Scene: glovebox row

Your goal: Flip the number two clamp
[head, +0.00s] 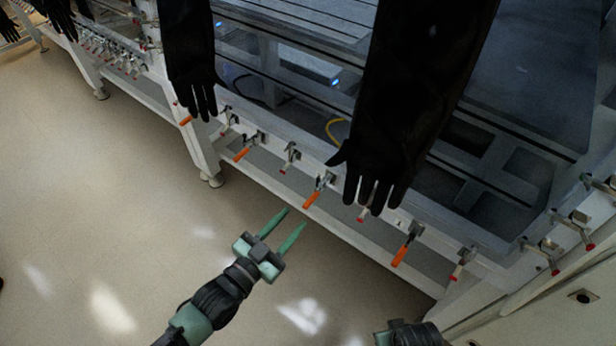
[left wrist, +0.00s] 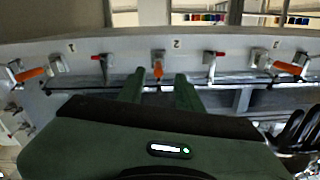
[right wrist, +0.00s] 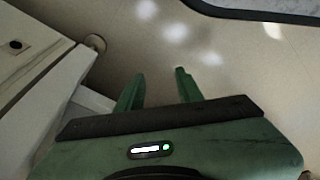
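The number two clamp (left wrist: 158,66) is on the pale frame rail, beside a small "2" label, with its orange handle pointing down toward the camera in the left wrist view. In the head view it appears to be the middle orange-handled clamp (head: 313,196), left of a hanging black glove. My left gripper (head: 297,218) is open and empty, its fingers pointing toward that clamp with a gap between. In the left wrist view its fingertips (left wrist: 158,78) sit just below and either side of the handle. My right gripper (right wrist: 159,80) is open and empty above the floor.
Other orange-handled clamps (head: 401,254) (left wrist: 32,73) and red-tipped clamps (head: 291,156) line the same rail. Two black gloves (head: 375,170) (head: 192,75) hang over it. A white cabinet (right wrist: 30,50) stands at left in the right wrist view. The floor (head: 110,220) before the rail is clear.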

